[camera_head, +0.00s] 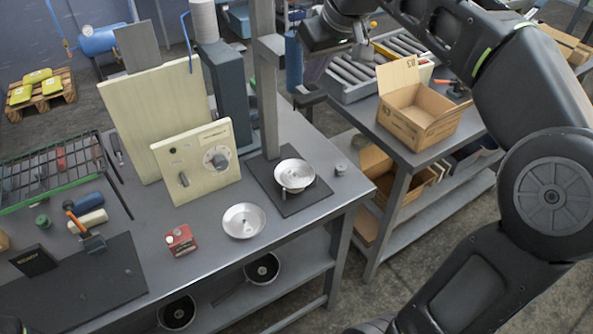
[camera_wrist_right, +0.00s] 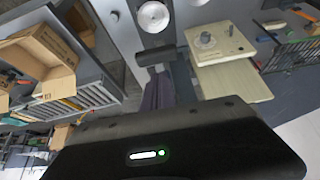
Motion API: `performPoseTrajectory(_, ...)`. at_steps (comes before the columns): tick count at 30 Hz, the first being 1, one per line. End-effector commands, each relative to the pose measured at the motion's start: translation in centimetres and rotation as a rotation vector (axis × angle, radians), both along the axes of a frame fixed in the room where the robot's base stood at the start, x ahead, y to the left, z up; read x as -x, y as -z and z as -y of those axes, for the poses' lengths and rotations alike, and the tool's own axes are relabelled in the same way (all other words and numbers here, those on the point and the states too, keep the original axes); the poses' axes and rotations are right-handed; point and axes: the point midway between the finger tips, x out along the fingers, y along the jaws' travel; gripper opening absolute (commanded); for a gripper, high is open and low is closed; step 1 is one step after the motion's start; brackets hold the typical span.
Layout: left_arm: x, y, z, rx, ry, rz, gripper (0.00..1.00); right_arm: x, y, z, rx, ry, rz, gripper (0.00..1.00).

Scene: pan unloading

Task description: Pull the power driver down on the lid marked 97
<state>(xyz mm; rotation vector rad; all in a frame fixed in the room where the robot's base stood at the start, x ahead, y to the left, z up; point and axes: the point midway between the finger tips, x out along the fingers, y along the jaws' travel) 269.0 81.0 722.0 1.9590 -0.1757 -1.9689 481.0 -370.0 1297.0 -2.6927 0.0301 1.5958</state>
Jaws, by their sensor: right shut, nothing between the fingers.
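A round silver metal lid or dish (camera_head: 294,174) sits on a dark square mat beneath a grey column. No number 97 is legible on it. My right gripper (camera_head: 325,42) is beside the driver's upper part, shut and empty; contact cannot be told. The right wrist view shows the dish (camera_wrist_right: 153,17), the dark bar (camera_wrist_right: 155,57) and my gripper housing across the bottom. My left gripper is out of view.
A second silver dish (camera_head: 243,220) and a red box (camera_head: 180,241) lie on the grey table. A cream panel with a dial (camera_head: 197,162) stands left of the column. An open cardboard box (camera_head: 420,111) and a roller tray stand on the right table.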

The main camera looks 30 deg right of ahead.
Motion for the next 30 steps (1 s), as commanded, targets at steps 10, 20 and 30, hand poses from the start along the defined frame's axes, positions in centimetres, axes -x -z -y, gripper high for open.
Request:
performPoseTrajectory(10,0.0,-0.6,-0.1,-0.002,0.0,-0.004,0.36,0.0,-2.1,0.0,0.0,0.0,-0.001,0.0)
performPoseTrajectory(20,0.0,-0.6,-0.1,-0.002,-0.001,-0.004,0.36,0.0,-2.1,0.0,0.0,-0.001,-0.001,0.0)
performPoseTrajectory(30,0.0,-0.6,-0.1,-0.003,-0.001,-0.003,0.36,0.0,-2.1,0.0,0.0,0.0,-0.001,0.0)
